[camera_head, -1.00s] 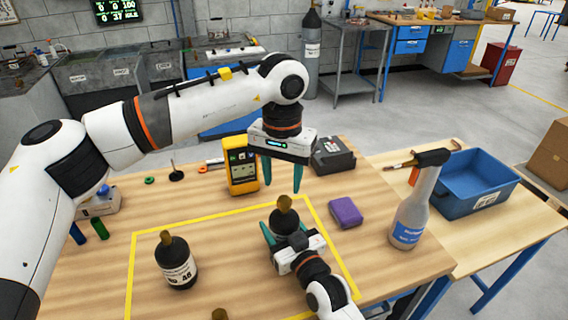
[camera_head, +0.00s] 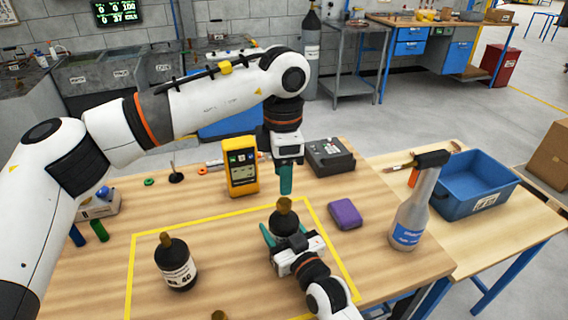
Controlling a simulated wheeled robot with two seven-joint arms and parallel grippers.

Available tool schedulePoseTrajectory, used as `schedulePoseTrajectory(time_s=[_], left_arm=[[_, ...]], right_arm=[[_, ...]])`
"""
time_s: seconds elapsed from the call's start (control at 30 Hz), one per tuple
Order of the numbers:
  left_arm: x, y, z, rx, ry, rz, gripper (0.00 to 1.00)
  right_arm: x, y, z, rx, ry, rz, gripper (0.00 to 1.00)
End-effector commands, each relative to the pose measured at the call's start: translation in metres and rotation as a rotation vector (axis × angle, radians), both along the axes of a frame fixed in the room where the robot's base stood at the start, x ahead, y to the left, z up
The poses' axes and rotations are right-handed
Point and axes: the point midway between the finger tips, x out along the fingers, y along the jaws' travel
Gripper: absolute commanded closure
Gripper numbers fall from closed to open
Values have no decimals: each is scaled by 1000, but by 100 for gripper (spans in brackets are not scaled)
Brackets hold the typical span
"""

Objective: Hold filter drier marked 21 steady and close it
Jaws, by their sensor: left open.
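A black filter drier with a brass-coloured cap (camera_head: 284,206) stands upright inside the yellow outline on the table. My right gripper (camera_head: 288,230) comes from the front, its teal fingers on either side of the drier and closed against it. The gripper hides the drier's label, so I cannot read its mark. My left gripper (camera_head: 286,180) points down above and behind that cap, apart from it; it is open and empty, its fingers nearly in line with the view. Another black drier (camera_head: 176,265), whose label seems to read 46, stands to the left. A third brass cap (camera_head: 219,315) shows at the bottom edge.
A yellow meter (camera_head: 241,172) and a dark grey box (camera_head: 330,157) stand behind the outline. A purple case (camera_head: 345,214) lies to the right, near a spray bottle (camera_head: 408,220). A blue bin (camera_head: 472,190) is on the side table. The wood between the two driers is clear.

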Motion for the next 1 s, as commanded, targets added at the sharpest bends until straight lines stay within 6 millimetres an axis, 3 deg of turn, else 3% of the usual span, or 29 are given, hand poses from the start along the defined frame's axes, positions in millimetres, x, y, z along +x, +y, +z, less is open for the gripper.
schedulePoseTrajectory(time_s=[1.0], left_arm=[[1, -2, 13, 1, -2, 2142, 54]], right_arm=[[0, 0, -1, 0, 4, 1, 100]])
